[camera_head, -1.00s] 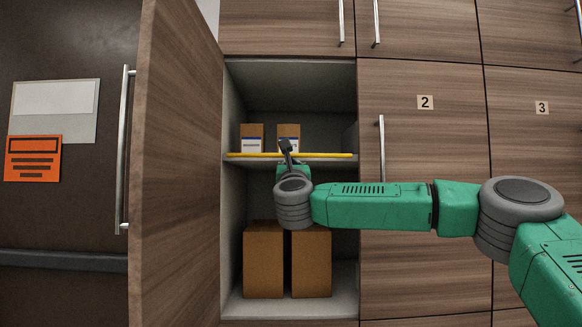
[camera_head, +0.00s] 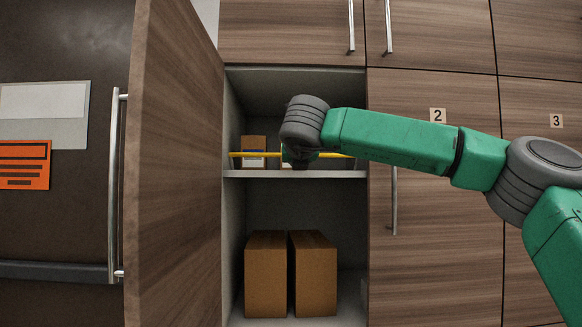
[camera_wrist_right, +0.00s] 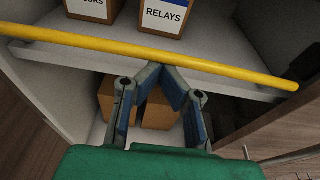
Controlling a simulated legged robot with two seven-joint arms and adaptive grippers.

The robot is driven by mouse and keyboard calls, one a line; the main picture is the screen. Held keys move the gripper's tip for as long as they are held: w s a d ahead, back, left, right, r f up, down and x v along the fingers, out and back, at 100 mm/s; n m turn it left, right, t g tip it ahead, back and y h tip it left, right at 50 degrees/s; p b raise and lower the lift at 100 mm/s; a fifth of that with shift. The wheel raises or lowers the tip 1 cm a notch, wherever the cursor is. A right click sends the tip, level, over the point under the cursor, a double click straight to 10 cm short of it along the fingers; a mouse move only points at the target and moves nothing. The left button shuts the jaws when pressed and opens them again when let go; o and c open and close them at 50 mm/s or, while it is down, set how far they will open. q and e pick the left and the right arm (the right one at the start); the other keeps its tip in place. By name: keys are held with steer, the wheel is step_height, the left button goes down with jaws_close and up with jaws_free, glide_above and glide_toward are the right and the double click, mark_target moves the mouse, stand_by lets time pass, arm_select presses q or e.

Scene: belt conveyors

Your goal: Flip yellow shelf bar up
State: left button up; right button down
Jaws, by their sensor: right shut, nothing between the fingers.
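The yellow shelf bar (camera_head: 335,155) runs level across the front of the open cabinet. It stands above the front edge of the middle shelf (camera_head: 340,174), with a gap between them. In the right wrist view the bar (camera_wrist_right: 90,46) slants across the top, in front of the shelf boxes. My right gripper (camera_wrist_right: 163,69) is shut and empty, its fingertips close together at the bar's lower side. Whether they touch it is unclear. In the head view my right wrist hides the fingers and the bar's middle. My left gripper is not in view.
A small box (camera_head: 254,143) stands on the shelf behind the bar; a RELAYS box (camera_wrist_right: 163,14) is beside it. Two large cartons (camera_head: 266,275) stand below. The open door (camera_head: 175,170) bounds the left; closed door 2 (camera_head: 437,225) is on the right.

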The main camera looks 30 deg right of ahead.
steer(key=shift+w+d+r, duration=0.35)
steer(key=shift+w+r, duration=0.2)
steer(key=shift+r, duration=0.3)
steer(key=shift+w+d+r, duration=0.35)
steer(key=shift+w+r, duration=0.15)
steer(key=shift+r, duration=0.3)
steer(key=shift+w+d+r, duration=0.1)
steer(key=shift+w+d, duration=0.1)
steer(key=shift+w, duration=0.05)
steer(key=shift+r, duration=0.1)
steer(key=shift+d, duration=0.1)
